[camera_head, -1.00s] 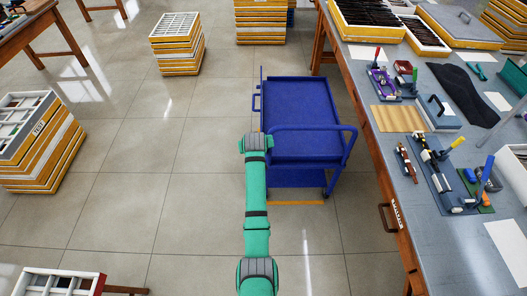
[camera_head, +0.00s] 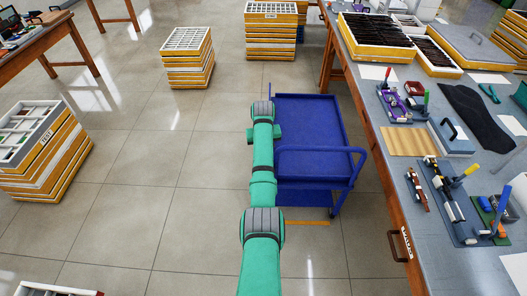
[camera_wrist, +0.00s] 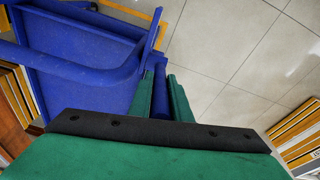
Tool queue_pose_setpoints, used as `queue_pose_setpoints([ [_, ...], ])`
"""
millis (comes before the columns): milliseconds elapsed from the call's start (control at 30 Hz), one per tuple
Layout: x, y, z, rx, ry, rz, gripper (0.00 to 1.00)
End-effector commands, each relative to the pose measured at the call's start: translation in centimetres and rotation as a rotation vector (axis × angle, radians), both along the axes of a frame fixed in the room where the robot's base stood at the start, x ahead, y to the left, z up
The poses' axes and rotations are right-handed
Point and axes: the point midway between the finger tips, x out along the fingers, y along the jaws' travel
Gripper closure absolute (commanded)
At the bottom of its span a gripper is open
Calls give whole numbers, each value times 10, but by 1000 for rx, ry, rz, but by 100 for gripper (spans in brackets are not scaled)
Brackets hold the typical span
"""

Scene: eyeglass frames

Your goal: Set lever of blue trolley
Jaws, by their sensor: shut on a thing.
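The blue trolley (camera_head: 310,125) stands on the floor beside the right-hand workbench. It has a flat upper tray, and its near push bar (camera_head: 335,151) is raised on the right. In the wrist view, the trolley's tray (camera_wrist: 70,100) and thick bar (camera_wrist: 80,68) fill the upper left. My gripper (camera_wrist: 160,76) has two green fingers, shut on a blue rod, the lever (camera_wrist: 161,104), at the trolley's side. The rod shows between the fingers. In the head view, my green arm covers the trolley's left edge and hides the lever and the fingertips.
The workbench (camera_head: 400,180), with fixtures and trays, runs along the trolley's right. Stacks of yellow-edged boxes stand at the left (camera_head: 45,150) and the back (camera_head: 188,60). The tiled floor (camera_head: 150,160) left of the trolley is clear.

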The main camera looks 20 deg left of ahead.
Motion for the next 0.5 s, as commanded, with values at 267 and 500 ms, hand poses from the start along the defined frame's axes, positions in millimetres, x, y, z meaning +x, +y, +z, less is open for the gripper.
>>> queue_pose_setpoints([
  [267,-1,-2,-2,-3,10,-6,100],
  [500,-3,3,-2,-3,10,1,75],
])
